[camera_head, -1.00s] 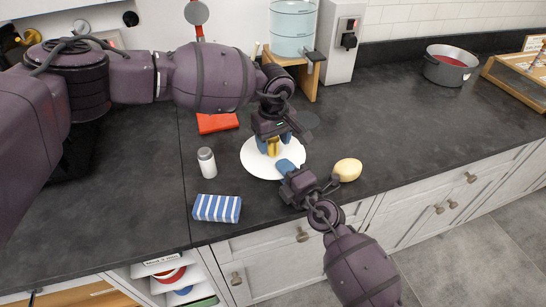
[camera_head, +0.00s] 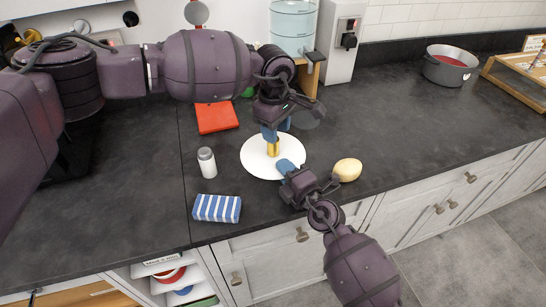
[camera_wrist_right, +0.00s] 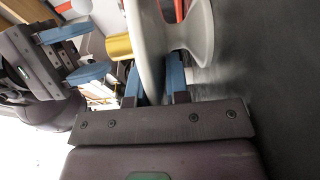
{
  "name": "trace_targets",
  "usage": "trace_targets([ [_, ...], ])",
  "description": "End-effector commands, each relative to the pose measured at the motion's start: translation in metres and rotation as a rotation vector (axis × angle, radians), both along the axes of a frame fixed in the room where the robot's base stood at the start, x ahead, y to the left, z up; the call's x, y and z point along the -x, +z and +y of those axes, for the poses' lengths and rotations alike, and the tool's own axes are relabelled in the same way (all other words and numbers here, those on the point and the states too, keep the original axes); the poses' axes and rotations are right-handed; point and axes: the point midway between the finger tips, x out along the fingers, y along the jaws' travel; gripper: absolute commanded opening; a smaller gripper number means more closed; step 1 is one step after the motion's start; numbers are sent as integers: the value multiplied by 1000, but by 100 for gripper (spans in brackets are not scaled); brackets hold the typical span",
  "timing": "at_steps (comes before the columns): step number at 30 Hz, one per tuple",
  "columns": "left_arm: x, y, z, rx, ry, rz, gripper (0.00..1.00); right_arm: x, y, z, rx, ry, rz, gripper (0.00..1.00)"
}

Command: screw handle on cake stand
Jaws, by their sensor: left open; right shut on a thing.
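The white cake stand (camera_head: 255,160) rests on the dark counter, its round plate facing up. The brass handle (camera_head: 272,148) stands upright at the plate's middle; it also shows in the right wrist view (camera_wrist_right: 118,47). My left gripper (camera_head: 277,129) is open just above the handle, its blue fingers apart and partly hidden by the wrist. In the right wrist view my left gripper (camera_wrist_right: 78,52) is at the left, clear of the handle. My right gripper (camera_head: 288,167) is shut on the stand's near right rim; its blue fingers (camera_wrist_right: 155,85) straddle the white plate.
A white shaker (camera_head: 207,162) and a blue-striped block (camera_head: 217,208) sit left of the stand. A red board (camera_head: 216,117) lies behind. The counter right of the stand is mostly clear.

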Motion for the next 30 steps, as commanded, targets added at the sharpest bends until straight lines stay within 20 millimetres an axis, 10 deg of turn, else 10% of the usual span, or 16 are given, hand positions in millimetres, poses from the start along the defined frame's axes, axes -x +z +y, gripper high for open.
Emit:
trace_targets([
  [30, -1, 20, 6, -21, 1296, 19, 43, 0, 0, 0, -1, 0, -1, 0],
])
